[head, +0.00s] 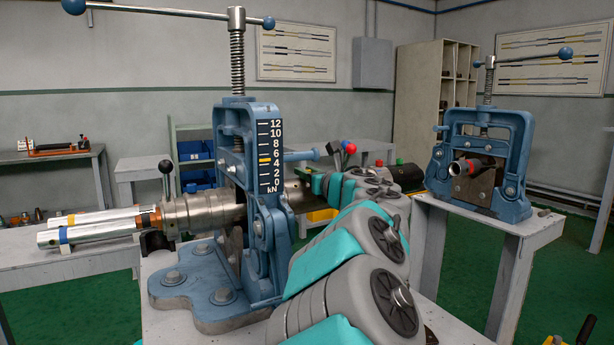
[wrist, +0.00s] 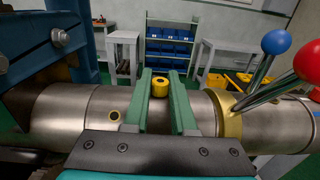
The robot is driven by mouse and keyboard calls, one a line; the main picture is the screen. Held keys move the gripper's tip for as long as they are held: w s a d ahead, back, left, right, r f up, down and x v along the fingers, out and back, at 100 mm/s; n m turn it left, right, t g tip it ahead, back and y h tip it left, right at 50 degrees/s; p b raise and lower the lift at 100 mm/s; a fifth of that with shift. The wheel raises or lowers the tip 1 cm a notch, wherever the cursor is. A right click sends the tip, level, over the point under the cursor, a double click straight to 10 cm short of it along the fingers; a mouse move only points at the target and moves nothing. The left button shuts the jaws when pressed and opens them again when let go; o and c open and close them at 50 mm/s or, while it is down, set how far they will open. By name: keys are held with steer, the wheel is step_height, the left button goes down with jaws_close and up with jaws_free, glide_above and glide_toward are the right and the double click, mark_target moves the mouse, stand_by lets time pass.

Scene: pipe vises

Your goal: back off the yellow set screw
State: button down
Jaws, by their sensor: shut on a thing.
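The yellow set screw (wrist: 160,87) stands on top of the steel pipe fitting (wrist: 70,112), between my green fingertips in the wrist view. My gripper (wrist: 161,84) is shut on it, with a finger on either side. A brass collar (wrist: 230,113) on the pipe is just right of the fingers. A small brass-rimmed hole (wrist: 115,115) is in the pipe left of them. In the head view my arm reaches to the pipe (head: 190,214) just right of the near blue vise (head: 235,145). The screw cannot be made out there.
Levers with a blue ball (wrist: 276,42) and a red ball (wrist: 308,60) rise close right of my fingers. The vise's blue frame (wrist: 55,40) is close on the left. A second blue vise (head: 487,150) stands on a table at the right.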

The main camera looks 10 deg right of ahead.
steer(key=n+g+y, duration=0.1)
steer(key=y, duration=0.1)
steer(key=n+g+y, duration=0.1)
steer(key=n+y, duration=0.1)
steer(key=y, duration=0.1)
steer(key=shift+d+f, duration=0.15)
steer(key=shift+n+g+y+b, duration=0.4)
steer(key=shift+n+g+y, duration=0.9)
steer(key=shift+n+y, duration=0.1)
steer(key=shift+a, duration=0.2)
steer(key=c, duration=0.7)
jaws_free()
steer(key=shift+c, duration=0.2)
steer(key=shift+d, duration=0.15)
steer(key=b+v, duration=0.1)
steer(key=v, duration=0.6)
steer(key=shift+s+d, duration=0.25)
